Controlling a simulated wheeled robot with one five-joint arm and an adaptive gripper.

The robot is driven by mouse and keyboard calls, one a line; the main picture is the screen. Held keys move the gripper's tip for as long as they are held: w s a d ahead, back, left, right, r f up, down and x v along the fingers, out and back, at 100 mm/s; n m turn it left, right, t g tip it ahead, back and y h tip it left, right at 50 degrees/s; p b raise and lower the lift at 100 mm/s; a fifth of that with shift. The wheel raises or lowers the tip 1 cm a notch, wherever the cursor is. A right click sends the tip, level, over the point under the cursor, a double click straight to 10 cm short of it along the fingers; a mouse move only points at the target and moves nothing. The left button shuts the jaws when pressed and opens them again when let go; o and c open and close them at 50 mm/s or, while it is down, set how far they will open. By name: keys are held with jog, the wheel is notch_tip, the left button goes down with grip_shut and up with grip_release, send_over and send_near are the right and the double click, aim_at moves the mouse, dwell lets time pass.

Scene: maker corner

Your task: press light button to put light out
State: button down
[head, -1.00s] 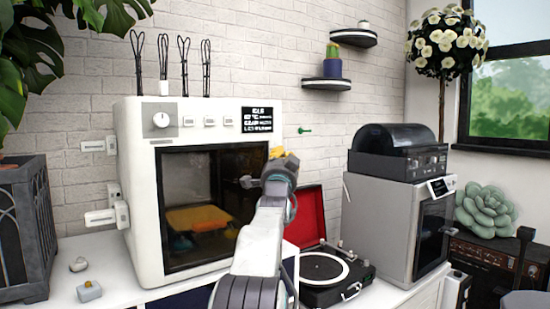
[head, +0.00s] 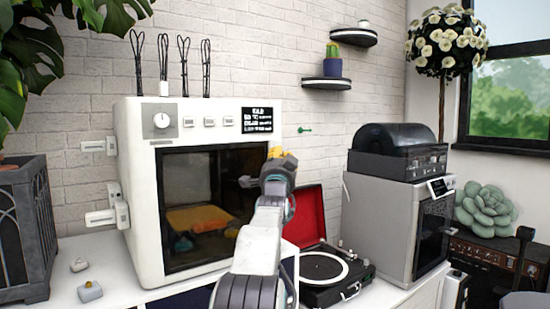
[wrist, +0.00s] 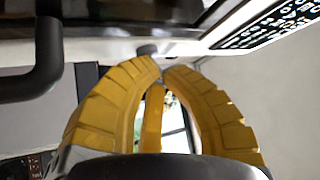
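The white enclosed printer (head: 138,200) stands on the counter at the left in the head view. Its top front has a round knob, several small buttons (head: 209,122) in a row and a black display (head: 257,119). I cannot read which button is for the light. Behind its dark window (head: 205,165) an orange object (head: 200,218) shows dimly. My gripper (head: 279,153), with yellow fingers, is in front of the printer's right front edge, below the display. In the wrist view my gripper (wrist: 161,72) has its fingertips together and holds nothing visible. The printer's buttons cannot be made out there.
A dark handle (wrist: 35,65) is at the left in the wrist view. A record player (head: 325,268) with a red lid stands right of my arm. A grey machine (head: 385,230) stands further right. Two small grey things (head: 90,291) lie on the counter at left.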

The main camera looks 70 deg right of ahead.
jog(key=shift+w, duration=0.1)
jog(key=shift+a, duration=0.1)
dwell(0.4)
jog(key=shift+s+a+b, duration=0.25)
jog(key=shift+s+b, duration=0.15)
jog(key=shift+b, duration=0.15)
dwell(0.4)
